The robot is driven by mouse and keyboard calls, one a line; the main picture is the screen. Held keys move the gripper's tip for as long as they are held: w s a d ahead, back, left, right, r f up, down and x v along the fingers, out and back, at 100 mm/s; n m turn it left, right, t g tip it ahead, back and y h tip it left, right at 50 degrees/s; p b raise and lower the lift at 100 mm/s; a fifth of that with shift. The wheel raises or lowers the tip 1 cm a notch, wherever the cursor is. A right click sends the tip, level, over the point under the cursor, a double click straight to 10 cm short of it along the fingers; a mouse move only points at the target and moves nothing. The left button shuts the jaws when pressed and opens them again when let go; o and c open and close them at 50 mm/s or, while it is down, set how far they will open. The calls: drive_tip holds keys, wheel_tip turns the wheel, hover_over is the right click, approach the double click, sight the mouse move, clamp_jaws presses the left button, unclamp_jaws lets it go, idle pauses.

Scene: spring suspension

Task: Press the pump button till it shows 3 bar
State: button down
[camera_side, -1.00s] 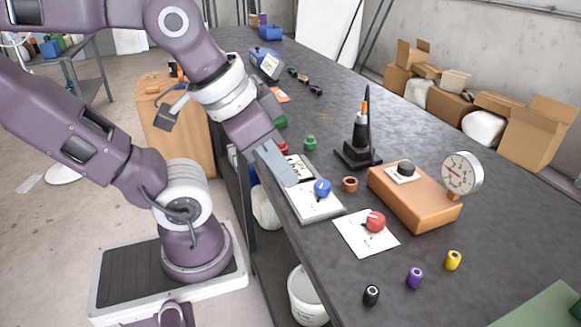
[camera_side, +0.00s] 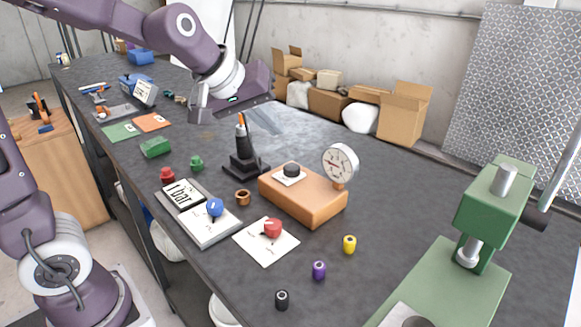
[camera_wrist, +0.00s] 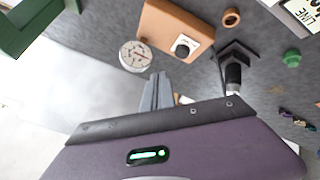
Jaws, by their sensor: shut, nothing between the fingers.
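The pump looks like an orange-brown box (camera_side: 310,200) with a black round button (camera_side: 291,170) on a white plate on top. A round white gauge (camera_side: 340,164) with a red needle stands at its end; its reading is too small to tell. My gripper (camera_side: 300,134) is shut and empty, behind and above the pump, apart from the button. In the wrist view its shut fingers (camera_wrist: 157,80) point toward the box (camera_wrist: 172,22), with the button (camera_wrist: 184,46) to their upper right.
A black stand with an orange-tipped post (camera_side: 243,160) stands left of the pump. A red knob on a white card (camera_side: 270,240) and several small coloured cylinders lie in front. A green press (camera_side: 470,240) stands at the right. Cardboard boxes (camera_side: 400,115) are beyond the table.

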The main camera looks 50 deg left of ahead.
drive_tip(key=w+a+f+n+y, duration=0.1)
drive_tip(key=w+a+f+n, duration=0.2)
drive_tip(key=w, duration=0.6)
drive_tip(key=shift+w+a+n+t+y, duration=0.15)
drive_tip(key=shift+a+n+t+y, duration=0.2)
drive_tip(key=shift+a, duration=0.7)
approach(295, 165)
drive_tip(key=shift+w+a+f, duration=0.2)
drive_tip(key=shift+w+f, duration=0.25)
drive_tip(key=shift+w, duration=0.4)
drive_tip(key=shift+w+a+f, duration=0.25)
drive_tip(key=shift+w+f, duration=0.2)
drive_tip(key=shift+w, duration=0.35)
drive_tip(key=shift+w+a+f, duration=0.2)
drive_tip(key=shift+w+f, duration=0.25)
drive_tip(key=shift+w, duration=0.4)
drive_tip(key=shift+f, duration=0.1)
drive_tip(key=shift+f, duration=0.3)
drive_tip(key=shift+f, duration=0.85)
drive_tip(key=shift+r, duration=1.3)
